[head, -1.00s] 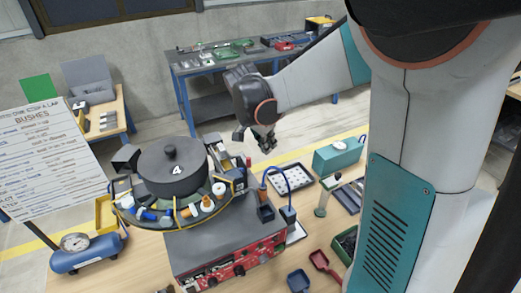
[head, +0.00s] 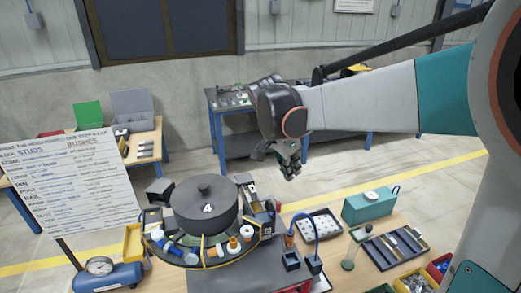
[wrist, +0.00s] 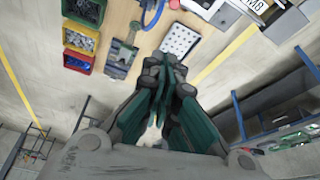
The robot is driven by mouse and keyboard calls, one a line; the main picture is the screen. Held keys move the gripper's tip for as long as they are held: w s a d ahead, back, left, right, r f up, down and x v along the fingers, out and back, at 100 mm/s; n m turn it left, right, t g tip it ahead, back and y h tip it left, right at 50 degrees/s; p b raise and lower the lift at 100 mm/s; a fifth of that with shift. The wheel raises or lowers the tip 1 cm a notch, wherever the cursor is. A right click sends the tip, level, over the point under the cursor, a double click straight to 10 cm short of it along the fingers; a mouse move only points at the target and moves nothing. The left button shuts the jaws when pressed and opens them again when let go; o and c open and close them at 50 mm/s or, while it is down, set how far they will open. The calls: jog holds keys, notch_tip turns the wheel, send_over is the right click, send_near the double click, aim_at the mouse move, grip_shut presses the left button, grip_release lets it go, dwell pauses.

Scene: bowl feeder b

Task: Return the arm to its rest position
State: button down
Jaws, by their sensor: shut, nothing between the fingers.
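My gripper (head: 289,166) hangs from my outstretched arm in the head view, above and behind the workbench, with its fingers pointing down. It also shows in the wrist view (wrist: 166,66), its dark green fingers close together with nothing held. It is apart from everything on the bench. The bowl feeder (head: 204,208), with a dark lid marked 4, stands on the bench below and to the left of my gripper. Small parts in several colours lie around its rim.
A whiteboard (head: 70,178) and a blue air tank with a gauge (head: 106,275) are at the left. A white tray with holes (head: 318,225), a teal box (head: 371,205) and a grey tool tray (head: 396,247) lie on the bench. A blue-legged table (head: 217,138) stands behind.

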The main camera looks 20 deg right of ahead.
jog(key=s+a+f+n+t+y+b, duration=0.1)
jog(key=s+a+f+n+t+b, duration=0.2)
jog(key=s+f+n+b, duration=0.4)
jog(key=s+a+f+n+t+y+b, duration=0.2)
jog(key=s+a+f+n+t+b, duration=0.1)
jog(key=s+f+n+b, duration=0.5)
jog(key=s+a+f+b, duration=0.1)
jog(key=s+f+b, duration=0.2)
jog(key=s+f, duration=0.1)
jog(key=shift+a+f+y+b, duration=0.15)
jog(key=shift+a+y+b, duration=0.15)
jog(key=shift+a, duration=0.05)
